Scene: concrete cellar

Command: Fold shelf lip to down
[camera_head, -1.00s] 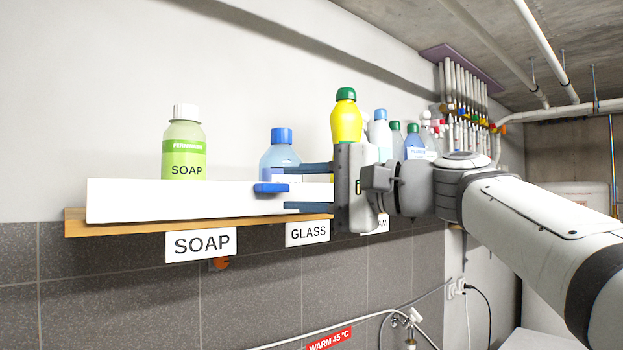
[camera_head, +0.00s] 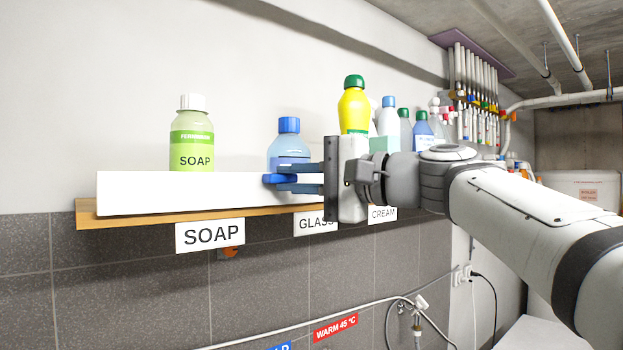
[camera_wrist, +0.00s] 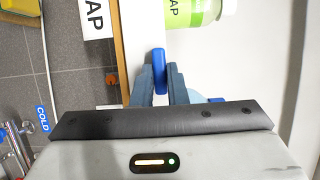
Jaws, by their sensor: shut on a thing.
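The shelf lip (camera_head: 180,193) is a long white board standing upright along the front of the wooden shelf (camera_head: 150,218). A blue tab (camera_head: 272,180) sticks out from the lip near its right part. It also shows in the wrist view (camera_wrist: 159,66). My gripper (camera_head: 283,179) comes in from the right with its blue-grey fingers shut on the tab. In the wrist view my gripper (camera_wrist: 159,88) has one finger on each side of the tab. The right end of the lip is hidden behind my gripper.
Behind the lip stand a green soap bottle (camera_head: 191,145), a blue-capped bottle (camera_head: 287,149) and a yellow bottle (camera_head: 353,106). Label cards (camera_head: 210,236) hang below the shelf edge. A hose and taps (camera_head: 412,308) are lower on the wall.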

